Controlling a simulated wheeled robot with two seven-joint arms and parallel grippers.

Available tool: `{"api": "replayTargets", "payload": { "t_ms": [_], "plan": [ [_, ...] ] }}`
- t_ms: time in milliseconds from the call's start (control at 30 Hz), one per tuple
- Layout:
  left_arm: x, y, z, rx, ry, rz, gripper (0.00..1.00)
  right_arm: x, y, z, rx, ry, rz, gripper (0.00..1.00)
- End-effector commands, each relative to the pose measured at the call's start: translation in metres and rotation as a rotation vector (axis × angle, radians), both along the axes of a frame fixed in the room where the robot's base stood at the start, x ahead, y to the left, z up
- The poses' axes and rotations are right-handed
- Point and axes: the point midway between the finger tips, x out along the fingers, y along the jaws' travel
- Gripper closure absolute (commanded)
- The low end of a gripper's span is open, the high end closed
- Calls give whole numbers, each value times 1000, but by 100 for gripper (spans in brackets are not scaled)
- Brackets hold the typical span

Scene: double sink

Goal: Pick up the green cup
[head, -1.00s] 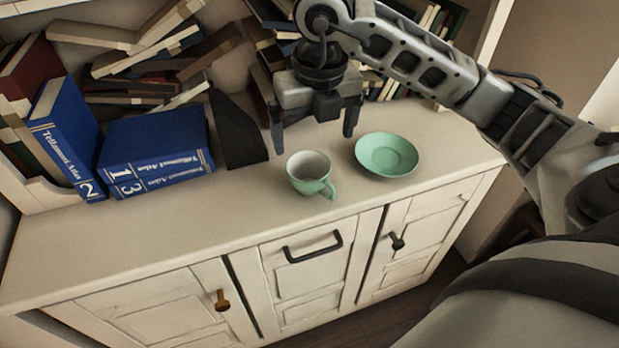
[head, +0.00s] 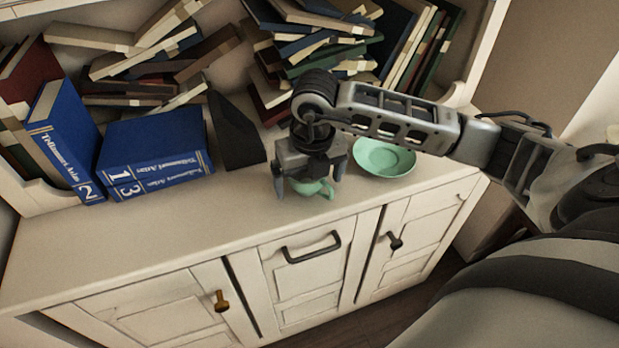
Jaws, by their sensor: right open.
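The green cup (head: 314,188) stands on the white cabinet top near its front edge, in the head view. My right gripper (head: 307,186) points down over the cup. It is open, with one finger at the left of the cup and the other at its right. The gripper body hides most of the cup; a lower part and the handle side show. I cannot tell whether the fingers touch it. My left gripper is not in view.
A green saucer (head: 384,157) lies just right of the cup. Blue atlas volumes (head: 155,150) and a black bookend (head: 236,135) stand to the left. Piled books (head: 300,50) fill the shelf behind. The cabinet top (head: 130,235) at the front left is clear.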

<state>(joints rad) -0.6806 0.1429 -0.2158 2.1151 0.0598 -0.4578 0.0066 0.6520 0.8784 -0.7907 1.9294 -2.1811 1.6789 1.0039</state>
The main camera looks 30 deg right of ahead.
Motion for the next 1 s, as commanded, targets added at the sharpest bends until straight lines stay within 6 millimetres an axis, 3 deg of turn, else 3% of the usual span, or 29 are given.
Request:
{"api": "replayTargets", "payload": {
  "t_ms": [133, 300, 733, 933, 1000],
  "plan": [
    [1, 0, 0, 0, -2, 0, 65, 0, 0, 0, 0, 0, 0, 7],
    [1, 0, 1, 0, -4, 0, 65, 0, 0, 0, 0, 0, 0, 55],
    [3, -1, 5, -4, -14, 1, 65, 1, 0, 7, 1, -5, 0, 55],
    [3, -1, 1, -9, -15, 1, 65, 2, 0, 33, 2, -8, 1, 55],
    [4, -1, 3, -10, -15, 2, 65, -9, 5, 47, 2, -7, 4, 55]
  ]
}}
